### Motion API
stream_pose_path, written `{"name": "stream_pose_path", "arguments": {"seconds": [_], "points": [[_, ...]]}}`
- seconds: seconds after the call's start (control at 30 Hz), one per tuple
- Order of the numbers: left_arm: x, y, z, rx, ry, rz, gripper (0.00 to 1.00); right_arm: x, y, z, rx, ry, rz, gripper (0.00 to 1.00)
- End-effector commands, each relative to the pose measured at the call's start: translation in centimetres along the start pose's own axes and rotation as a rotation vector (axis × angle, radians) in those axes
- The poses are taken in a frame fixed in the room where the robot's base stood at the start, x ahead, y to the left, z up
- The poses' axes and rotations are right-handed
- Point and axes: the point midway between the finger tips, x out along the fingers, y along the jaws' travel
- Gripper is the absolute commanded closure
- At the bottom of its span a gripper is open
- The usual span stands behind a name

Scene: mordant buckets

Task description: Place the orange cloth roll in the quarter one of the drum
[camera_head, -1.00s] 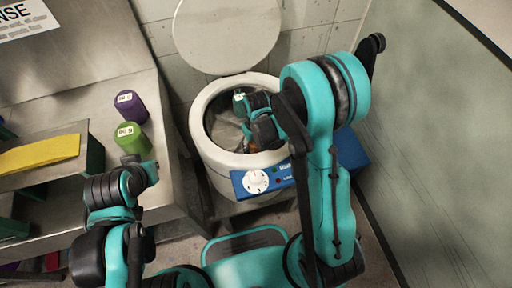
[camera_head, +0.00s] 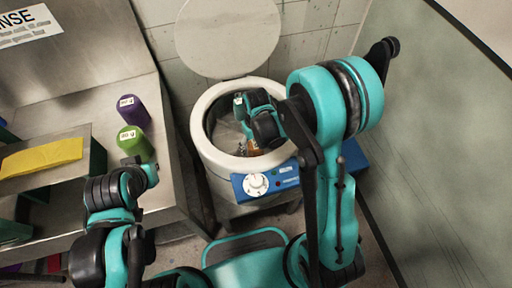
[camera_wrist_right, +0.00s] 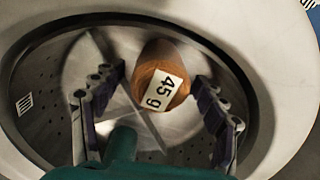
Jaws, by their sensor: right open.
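The orange cloth roll (camera_wrist_right: 165,62) has a white "45 g" label and sits inside the drum (camera_wrist_right: 80,70), among the thin dividers that part it. In the head view a small bit of the roll (camera_head: 254,147) shows below my right wrist. My right gripper (camera_wrist_right: 158,98) is open, with its fingers on either side of the roll and visible gaps between them and it. In the head view it reaches down into the drum and is mostly hidden by my arm. My left arm's end (camera_head: 150,172) is at the left by the bench; its fingers cannot be made out.
The drum's round lid (camera_head: 228,38) stands open behind. A blue control panel (camera_head: 272,181) is on the front. A purple roll (camera_head: 133,110) and a green roll (camera_head: 134,143) stand on the metal bench (camera_head: 75,105), near a yellow cloth (camera_head: 42,156). A grey panel rises at the right.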

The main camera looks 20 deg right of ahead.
Motion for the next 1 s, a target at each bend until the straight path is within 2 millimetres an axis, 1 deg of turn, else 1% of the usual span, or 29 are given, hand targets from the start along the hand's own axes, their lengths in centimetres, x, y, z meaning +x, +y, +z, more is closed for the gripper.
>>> {"name": "stream_pose_path", "arguments": {"seconds": [0.03, 0.2, 0.3, 0.5, 0.57, 0.63, 0.77, 0.8, 0.9, 1.0], "points": [[-0.7, 0.0, -0.5, 0.0, 0.0, 0.0, 1.0, -1.7, 0.0, 0.1, 0.0, 0.0, 0.0, 0.28], [-1.8, 0.0, -1.3, 0.0, 0.0, 0.0, 1.0, -5.5, 0.0, 0.0, 0.0, 0.0, 0.0, 0.28], [-2.3, 0.0, -1.6, 0.0, 0.0, 0.0, 1.0, -7.1, 0.0, 0.0, 0.0, 0.0, 0.0, 0.28], [-2.7, 0.0, -1.9, 0.0, 0.0, 0.0, 1.0, -9.0, 0.0, 0.0, 0.002, 0.004, 0.001, 0.28], [-2.7, 0.0, -1.9, 0.0, 0.0, 0.0, 1.0, -9.7, 0.1, 0.3, 0.007, 0.016, 0.002, 0.28], [-2.7, 0.0, -1.9, 0.0, 0.0, 0.0, 1.0, -10.9, 0.3, 0.7, 0.019, 0.046, 0.006, 0.28], [-2.6, 0.0, -1.9, 0.0, 0.0, 0.0, 1.0, -14.5, 0.8, 2.2, 0.055, 0.144, 0.019, 0.28], [-2.6, 0.0, -1.9, 0.0, 0.0, 0.0, 1.0, -15.6, 1.0, 2.8, 0.069, 0.181, 0.024, 0.28], [-2.6, 0.0, -1.9, 0.0, 0.0, 0.0, 1.0, -18.2, 1.4, 4.5, 0.104, 0.275, 0.036, 0.28], [-2.6, 0.0, -1.9, 0.0, 0.0, 0.0, 1.0, -20.2, 1.6, 6.4, 0.138, 0.368, 0.048, 0.28]]}}
